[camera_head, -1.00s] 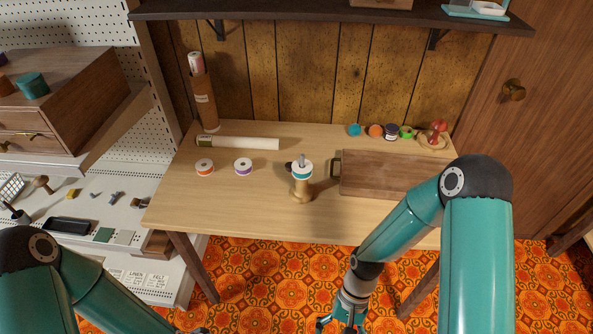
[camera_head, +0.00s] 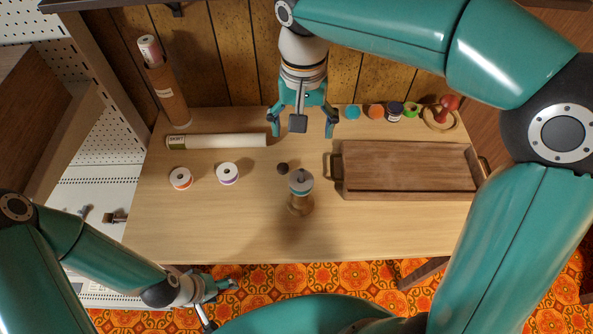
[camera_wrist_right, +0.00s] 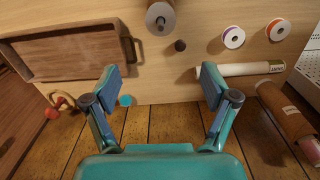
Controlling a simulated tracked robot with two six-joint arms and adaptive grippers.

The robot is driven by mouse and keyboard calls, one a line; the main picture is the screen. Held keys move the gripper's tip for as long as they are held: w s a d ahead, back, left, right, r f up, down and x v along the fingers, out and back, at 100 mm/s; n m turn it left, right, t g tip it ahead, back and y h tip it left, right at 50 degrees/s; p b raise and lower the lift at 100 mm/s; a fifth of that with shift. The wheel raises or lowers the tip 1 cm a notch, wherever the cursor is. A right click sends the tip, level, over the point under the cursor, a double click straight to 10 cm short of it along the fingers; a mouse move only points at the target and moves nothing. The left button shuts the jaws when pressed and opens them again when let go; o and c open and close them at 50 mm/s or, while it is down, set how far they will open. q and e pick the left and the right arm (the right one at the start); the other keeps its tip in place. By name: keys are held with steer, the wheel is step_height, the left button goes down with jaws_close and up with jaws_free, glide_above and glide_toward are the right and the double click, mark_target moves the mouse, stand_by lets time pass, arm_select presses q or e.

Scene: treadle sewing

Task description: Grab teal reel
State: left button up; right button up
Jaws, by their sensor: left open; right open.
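A white-flanged reel with a teal band (camera_head: 300,189) sits on a wooden post stand (camera_head: 299,206) near the middle of the table. The stand's top also shows at the upper edge of the right wrist view (camera_wrist_right: 160,17). A small teal round item (camera_head: 352,112) lies at the table's back; it shows near a finger in the right wrist view (camera_wrist_right: 125,100). I cannot tell its exact kind. My right gripper (camera_head: 302,133) is open and empty above the table's back, behind the stand. My left gripper (camera_head: 222,300) is open and empty, low in front of the table.
An orange reel (camera_head: 180,178) and a purple reel (camera_head: 228,173) lie left of the stand. A white roll (camera_head: 220,141) lies behind them. A wooden tray (camera_head: 405,168) with handles fills the right side. A small dark knob (camera_head: 282,168) is beside the stand. The front-left tabletop is clear.

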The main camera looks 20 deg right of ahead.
glide_toward(301, 176)
steer(key=f, duration=0.6)
steer(key=shift+w+d+f, duration=0.1)
steer(key=shift+w+d, duration=0.15)
steer(key=shift+d, duration=0.15)
steer(key=shift+w+a+f+p, duration=0.1)
steer(key=shift+f+p, duration=0.05)
steer(key=shift+f, duration=1.25)
steer(key=shift+w+a+f+p, duration=0.1)
steer(key=shift+f+p, duration=0.05)
steer(key=shift+f, duration=1.3)
steer(key=c, duration=1.1)
